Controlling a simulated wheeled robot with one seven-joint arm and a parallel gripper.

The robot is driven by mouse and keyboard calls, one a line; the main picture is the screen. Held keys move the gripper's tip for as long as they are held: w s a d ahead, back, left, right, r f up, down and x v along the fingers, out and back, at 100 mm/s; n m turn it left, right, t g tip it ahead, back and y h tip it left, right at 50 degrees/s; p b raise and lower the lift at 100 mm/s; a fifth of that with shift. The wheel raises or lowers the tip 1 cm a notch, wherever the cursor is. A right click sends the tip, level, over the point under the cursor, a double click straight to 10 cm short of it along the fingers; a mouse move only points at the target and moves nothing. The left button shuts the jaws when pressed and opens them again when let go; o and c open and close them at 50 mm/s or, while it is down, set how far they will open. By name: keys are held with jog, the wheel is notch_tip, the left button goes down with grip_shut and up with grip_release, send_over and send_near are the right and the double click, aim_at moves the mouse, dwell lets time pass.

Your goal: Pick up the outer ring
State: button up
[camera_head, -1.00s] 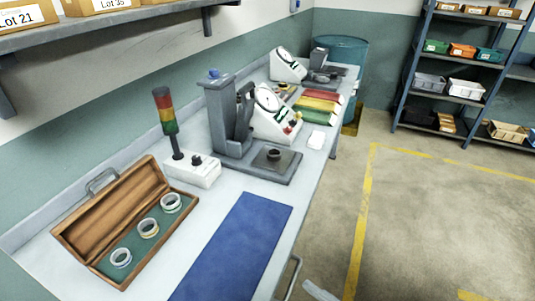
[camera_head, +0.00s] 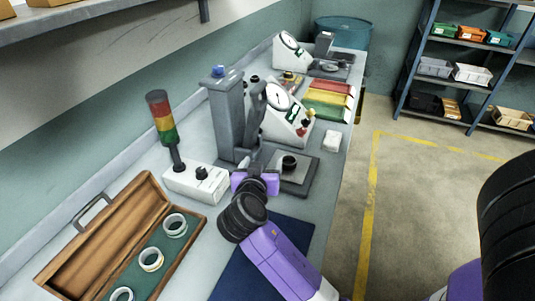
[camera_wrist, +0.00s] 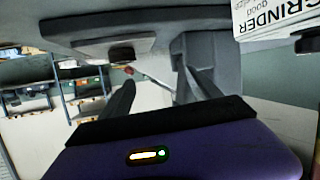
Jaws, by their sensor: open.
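A small dark ring (camera_head: 289,163) sits on the plate of the grey press (camera_head: 298,178) in the head view. Three pale rings stand in the open wooden box: one at the back (camera_head: 175,225), one in the middle (camera_head: 151,259) and one at the front (camera_head: 122,294). I cannot tell which ring is the outer ring. My gripper (camera_head: 256,168) is in front of the press column, left of the dark ring and apart from it. In the wrist view, its two dark fingers (camera_wrist: 165,88) are spread with nothing visibly held between them.
The press column (camera_head: 226,115) stands close behind my gripper. A signal light (camera_head: 162,118) on a white box is to the left. A blue mat (camera_head: 235,275) lies under my arm. A dial device (camera_head: 285,115) and coloured bins (camera_head: 330,98) stand farther back.

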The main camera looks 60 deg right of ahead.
aim_at(291, 159)
jog(key=s+m+g, duration=0.1)
jog(key=s+f+m+g, duration=0.1)
jog(key=s, duration=0.1)
jog(key=s+d+f+m+g, duration=0.1)
jog(key=shift+s, duration=0.3)
jog(key=shift+p+x, duration=0.3)
jog(key=shift+x, duration=0.85)
jog(key=p+x, duration=0.1)
jog(key=x, duration=0.3)
jog(key=shift+s+d+r+p, duration=0.1)
jog(key=shift+s+d+p, duration=0.05)
jog(key=shift+s+p, duration=0.15)
jog(key=shift+w+d+f, duration=0.1)
jog(key=shift+d+f, duration=0.2)
jog(key=shift+d, duration=0.25)
grip_shut()
